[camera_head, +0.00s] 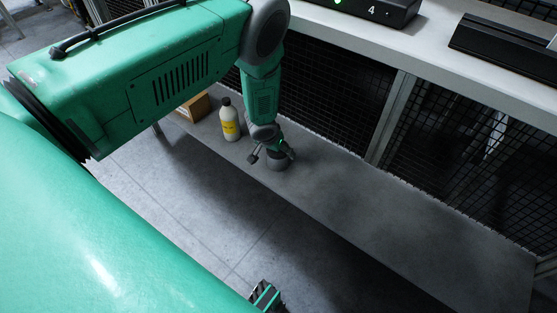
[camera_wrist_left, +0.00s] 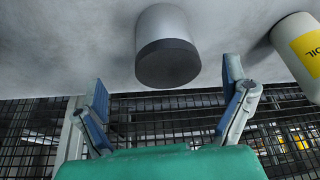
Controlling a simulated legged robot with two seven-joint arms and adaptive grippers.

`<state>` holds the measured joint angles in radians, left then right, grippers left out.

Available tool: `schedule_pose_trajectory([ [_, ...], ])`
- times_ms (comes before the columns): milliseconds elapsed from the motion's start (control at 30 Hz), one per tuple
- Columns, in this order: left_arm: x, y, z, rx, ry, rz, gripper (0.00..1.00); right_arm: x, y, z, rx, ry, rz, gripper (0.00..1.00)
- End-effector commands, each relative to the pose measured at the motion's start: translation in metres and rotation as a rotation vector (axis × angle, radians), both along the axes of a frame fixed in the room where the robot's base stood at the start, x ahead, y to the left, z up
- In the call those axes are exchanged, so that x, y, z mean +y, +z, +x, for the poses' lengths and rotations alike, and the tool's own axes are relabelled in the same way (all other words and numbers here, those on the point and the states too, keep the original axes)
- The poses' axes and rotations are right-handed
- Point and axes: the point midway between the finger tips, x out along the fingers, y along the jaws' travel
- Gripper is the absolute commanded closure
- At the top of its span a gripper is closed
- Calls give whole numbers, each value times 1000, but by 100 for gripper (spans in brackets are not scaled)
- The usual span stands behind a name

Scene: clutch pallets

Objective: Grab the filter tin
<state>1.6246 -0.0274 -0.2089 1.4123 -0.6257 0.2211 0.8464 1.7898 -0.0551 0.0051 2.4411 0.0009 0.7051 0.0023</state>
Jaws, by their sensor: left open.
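The filter tin (camera_head: 278,164) is a short grey cylinder standing on the low grey shelf. In the left wrist view the filter tin (camera_wrist_left: 165,35) has a pale grey side and a dark end. My left gripper (camera_head: 272,157) is open and empty just above the tin in the head view, and partly covers it. In the left wrist view the fingers of my left gripper (camera_wrist_left: 165,73) are spread wide, with the tin between and just beyond their tips. I cannot tell whether they touch it.
A white bottle with a yellow label (camera_head: 230,120) stands left of the tin, close to my gripper. A cardboard box (camera_head: 194,107) is further left. Black mesh (camera_head: 330,95) backs the shelf (camera_head: 400,215), which is bare to the right. A white worktop (camera_head: 420,60) overhangs behind.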

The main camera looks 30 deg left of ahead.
Motion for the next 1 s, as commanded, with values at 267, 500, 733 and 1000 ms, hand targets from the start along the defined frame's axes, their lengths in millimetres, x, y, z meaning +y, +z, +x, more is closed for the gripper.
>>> schedule_pose_trajectory([
  [267, 3, -26, 10, 0, 2, -3, 8, 0, -14, 0, 0, -1, 0, 60],
  [500, 10, -56, 28, -2, 4, -4, 8, 0, -38, 0, 0, 0, 0, 60],
  [733, 10, -70, 35, 0, 3, -1, 8, 0, -47, 0, 0, 0, 0, 60],
  [1000, 10, -68, 35, 0, 1, -2, 36, 0, -45, 0, 0, -1, 0, 60],
])
